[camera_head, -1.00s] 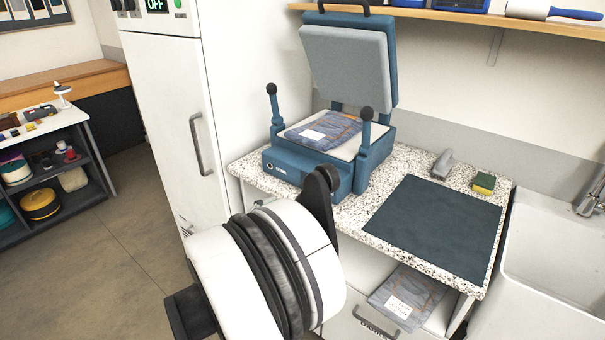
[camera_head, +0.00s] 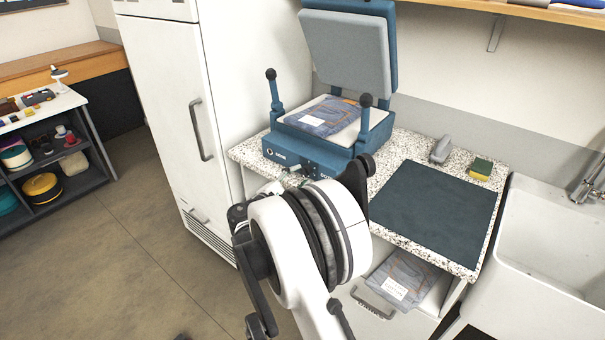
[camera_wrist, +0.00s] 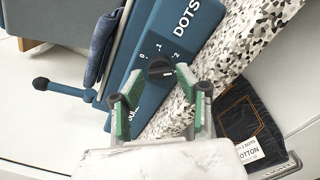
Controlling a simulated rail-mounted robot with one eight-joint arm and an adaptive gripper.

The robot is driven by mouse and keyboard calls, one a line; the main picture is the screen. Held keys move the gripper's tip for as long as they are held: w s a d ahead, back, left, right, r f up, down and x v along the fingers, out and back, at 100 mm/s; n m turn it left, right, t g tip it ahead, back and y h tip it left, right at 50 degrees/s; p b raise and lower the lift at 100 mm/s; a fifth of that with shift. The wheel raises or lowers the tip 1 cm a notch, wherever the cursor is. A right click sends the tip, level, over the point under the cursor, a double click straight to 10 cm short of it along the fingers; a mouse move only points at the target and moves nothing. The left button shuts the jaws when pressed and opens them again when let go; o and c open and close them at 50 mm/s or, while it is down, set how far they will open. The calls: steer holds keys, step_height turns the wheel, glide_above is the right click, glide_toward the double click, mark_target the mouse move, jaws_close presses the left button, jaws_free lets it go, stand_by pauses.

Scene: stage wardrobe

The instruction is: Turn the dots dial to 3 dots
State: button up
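The dots dial (camera_wrist: 158,69) is a small black knob on the blue front panel of the heat press (camera_wrist: 176,30), below the word DOTS. The numbers 0, 1 and 2 show around it; a 3 does not show, and a green finger covers part of that side. A pale mark on the knob points toward the right-hand finger; the exact setting is unclear. My gripper (camera_wrist: 158,79) is open, its green-padded fingers on either side of the dial, with no clear contact. In the head view the press (camera_head: 326,168) stands open, and my arm hides the dial.
Folded denim (camera_head: 328,116) lies on the press's lower plate. Two ball-ended levers flank it. A dark mat (camera_head: 435,207), a grey tool (camera_head: 441,149) and a sponge (camera_head: 481,169) lie on the speckled counter. Another denim piece (camera_head: 400,279) lies below in an open drawer.

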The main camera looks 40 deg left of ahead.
steer(key=shift+w, duration=1.1)
jaws_close()
steer(key=shift+f+b, duration=0.15)
steer(key=shift+b, duration=0.35)
steer(key=shift+m+b, duration=0.45)
steer(key=shift+m, duration=0.25)
jaws_free()
steer(key=s, duration=1.2)
